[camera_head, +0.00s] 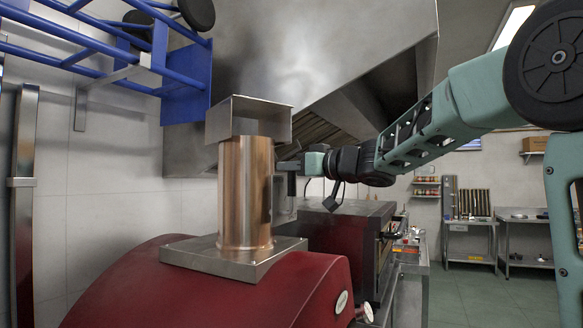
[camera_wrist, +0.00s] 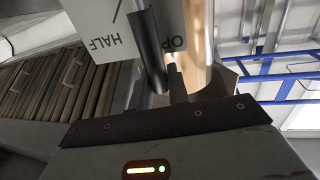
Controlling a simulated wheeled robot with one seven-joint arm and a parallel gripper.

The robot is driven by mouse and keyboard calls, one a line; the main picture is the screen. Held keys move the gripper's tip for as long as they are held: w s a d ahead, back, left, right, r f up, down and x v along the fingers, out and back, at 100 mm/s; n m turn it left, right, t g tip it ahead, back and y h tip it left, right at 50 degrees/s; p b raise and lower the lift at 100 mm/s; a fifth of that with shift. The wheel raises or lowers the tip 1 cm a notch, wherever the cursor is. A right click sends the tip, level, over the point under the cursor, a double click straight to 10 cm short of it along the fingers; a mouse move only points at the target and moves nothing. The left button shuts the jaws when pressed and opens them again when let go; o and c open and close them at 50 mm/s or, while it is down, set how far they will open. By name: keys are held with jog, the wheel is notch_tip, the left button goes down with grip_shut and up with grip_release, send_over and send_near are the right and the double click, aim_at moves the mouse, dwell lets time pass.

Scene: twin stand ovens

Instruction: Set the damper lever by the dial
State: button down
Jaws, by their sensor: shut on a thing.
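A copper flue pipe (camera_head: 247,190) stands on the red oven (camera_head: 210,285). My gripper (camera_head: 288,172) is at the pipe's right side. In the wrist view, my gripper (camera_wrist: 160,88) is shut on the dark, rod-like damper lever (camera_wrist: 149,45). The lever lies in front of a pale scale plate (camera_wrist: 108,35), which reads "HALF" and, partly covered, "OP".
A second, dark red oven (camera_head: 345,225) stands behind. Steel tables (camera_head: 470,225) and open green floor (camera_head: 480,295) lie at the right.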

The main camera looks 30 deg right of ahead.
jog(key=shift+w+d+r+m+p, duration=0.2)
jog(key=shift+d+r+m+p, duration=0.1)
jog(key=shift+p, duration=0.8)
jog(key=d+m+p, duration=0.1)
jog(key=p, duration=0.2)
jog(key=w+d+f+m+p, duration=0.1)
jog(key=p, duration=0.2)
jog(key=w+d+m+p, duration=0.1)
jog(key=p, duration=0.1)
jog(key=shift+f+m+g+p, duration=0.25)
jog(key=shift+m+g+p, duration=0.05)
jog(key=shift+g+p, duration=0.1)
jog(key=c, duration=1.4)
grip_release()
jog(key=b+v, duration=0.4)
jog(key=v, duration=1.3)
jog(key=shift+s, duration=0.25)
